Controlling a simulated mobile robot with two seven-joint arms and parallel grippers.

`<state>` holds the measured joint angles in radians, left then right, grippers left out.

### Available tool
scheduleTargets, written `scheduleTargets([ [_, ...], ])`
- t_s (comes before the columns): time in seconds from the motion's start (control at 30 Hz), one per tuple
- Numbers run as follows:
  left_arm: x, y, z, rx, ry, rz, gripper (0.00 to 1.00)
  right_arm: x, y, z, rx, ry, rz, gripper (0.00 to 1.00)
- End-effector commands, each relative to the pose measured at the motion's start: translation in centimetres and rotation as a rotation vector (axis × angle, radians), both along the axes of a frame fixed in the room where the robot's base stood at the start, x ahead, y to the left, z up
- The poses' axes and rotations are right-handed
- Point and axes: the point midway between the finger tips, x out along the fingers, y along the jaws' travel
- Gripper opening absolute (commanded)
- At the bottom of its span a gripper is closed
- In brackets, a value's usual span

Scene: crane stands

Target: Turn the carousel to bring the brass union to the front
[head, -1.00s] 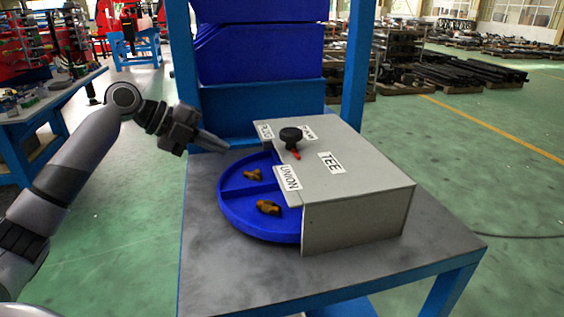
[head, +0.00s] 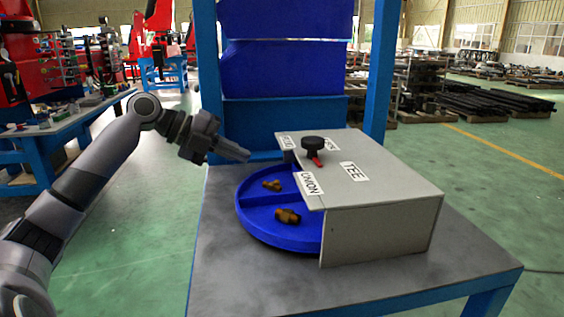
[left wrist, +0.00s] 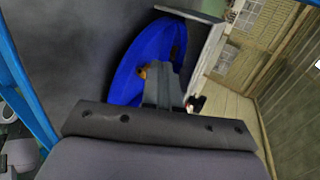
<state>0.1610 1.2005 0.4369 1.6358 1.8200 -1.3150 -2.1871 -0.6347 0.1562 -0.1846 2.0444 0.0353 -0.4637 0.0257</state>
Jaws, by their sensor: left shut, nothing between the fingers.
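A blue round carousel tray (head: 262,232) sits on the grey table, its right part hidden under a grey box cover (head: 385,195). Its open part holds two brass fittings, a smaller one (head: 272,185) behind a divider and a larger one (head: 288,215) in front of it. I cannot tell which is the union. On the cover are a black knob (head: 313,144) with a red pointer (head: 318,161) and the labels UNION (head: 309,184) and TEE (head: 354,171). My left gripper (head: 246,155) is shut and empty, above the tray's back edge. It also shows in the left wrist view (left wrist: 163,75).
Blue posts (head: 384,75) and blue panels (head: 285,70) stand behind the table (head: 440,270). The table top is bare in front of the tray and right of the cover. A cluttered workbench (head: 80,125) stands at the far left.

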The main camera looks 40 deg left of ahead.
Motion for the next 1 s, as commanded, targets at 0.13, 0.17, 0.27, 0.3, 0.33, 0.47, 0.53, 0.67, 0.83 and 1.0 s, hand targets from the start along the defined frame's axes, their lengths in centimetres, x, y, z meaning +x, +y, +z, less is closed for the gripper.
scheduleTargets([
  [0.13, 1.3, -1.0, -0.8, 0.0, 0.0, -0.001, 0.0, 0.0, 0.1, 0.5, 0.004, -0.001, -0.002, 0.58],
  [0.17, 1.6, -1.2, -0.9, 0.0, -0.002, 0.0, 0.0, 0.1, 0.1, 0.6, 0.004, -0.001, -0.003, 0.58],
  [0.27, 2.4, -1.7, -1.5, 0.0, -0.002, 0.0, 0.0, 0.1, 0.1, 0.8, 0.005, -0.002, -0.004, 0.58],
  [0.3, 2.7, -2.0, -1.8, 0.0, -0.001, -0.001, 0.0, 0.1, 0.2, 0.9, 0.005, -0.002, -0.004, 0.58],
  [0.33, 2.9, -2.2, -1.9, -0.001, -0.002, 0.0, 0.0, 0.1, 0.1, 1.0, 0.005, -0.002, -0.004, 0.58],
  [0.47, 4.0, -2.9, -2.6, -0.002, -0.003, 0.0, 0.0, 0.1, 0.2, 1.3, 0.005, -0.002, -0.004, 0.58],
  [0.53, 4.6, -3.4, -3.0, -0.001, -0.002, -0.001, 0.0, 0.1, 0.1, 1.5, 0.005, -0.002, -0.004, 0.58],
  [0.67, 5.7, -4.1, -2.8, -0.003, -0.004, 0.0, 0.0, 0.1, 0.1, 2.1, 0.005, -0.002, -0.004, 0.58],
  [0.83, 6.8, -4.9, -2.9, -0.002, -0.003, 0.0, 0.0, 0.0, 0.1, 2.5, 0.005, -0.002, -0.005, 0.58],
  [1.0, 7.5, -5.4, -3.1, 0.0, -0.001, 0.001, 0.0, 0.0, 0.1, 2.6, 0.005, -0.001, -0.004, 0.58],
])
